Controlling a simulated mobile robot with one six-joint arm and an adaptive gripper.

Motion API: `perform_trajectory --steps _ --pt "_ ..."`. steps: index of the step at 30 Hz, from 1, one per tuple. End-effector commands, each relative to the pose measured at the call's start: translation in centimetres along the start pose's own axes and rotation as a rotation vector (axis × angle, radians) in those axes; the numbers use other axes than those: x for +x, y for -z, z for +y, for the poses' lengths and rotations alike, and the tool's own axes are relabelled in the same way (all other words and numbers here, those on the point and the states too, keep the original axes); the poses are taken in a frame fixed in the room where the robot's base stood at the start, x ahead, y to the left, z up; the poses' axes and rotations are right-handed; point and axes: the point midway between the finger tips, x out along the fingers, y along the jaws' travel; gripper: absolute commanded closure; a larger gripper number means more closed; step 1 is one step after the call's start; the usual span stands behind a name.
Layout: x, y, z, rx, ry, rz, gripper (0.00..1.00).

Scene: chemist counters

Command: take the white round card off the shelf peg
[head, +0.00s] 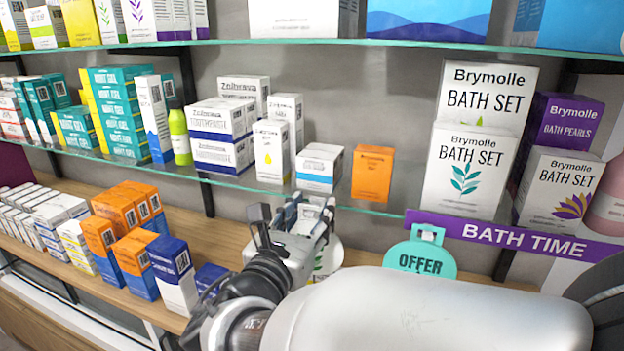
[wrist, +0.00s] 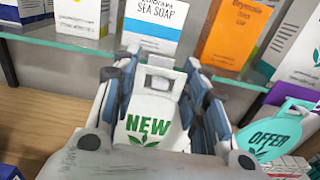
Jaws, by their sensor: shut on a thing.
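The white card (wrist: 148,126) has a green "NEW" and a leaf print, with a narrow tab at its top. It sits between the two fingers of my gripper (wrist: 160,88) in the wrist view, and the gripper is shut on it. In the head view my gripper (head: 309,212) is at the front edge of the glass shelf, and part of the card's round lower body (head: 329,259) shows behind it. The peg is hidden, so I cannot tell whether the card's tab is still on it.
A teal "OFFER" card (head: 421,258) hangs just to the right, by the purple "BATH TIME" strip (head: 520,236). An orange box (head: 372,173) and a small white box (head: 319,168) stand on the glass shelf (head: 240,181) close above my gripper. Orange and blue boxes fill the lower shelf at left.

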Motion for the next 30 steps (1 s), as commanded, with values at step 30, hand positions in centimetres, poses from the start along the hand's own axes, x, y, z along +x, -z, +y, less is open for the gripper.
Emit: perform_trajectory --steps 30 --pt "-2.8 0.1 0.0 -0.001 0.0 0.001 0.82"
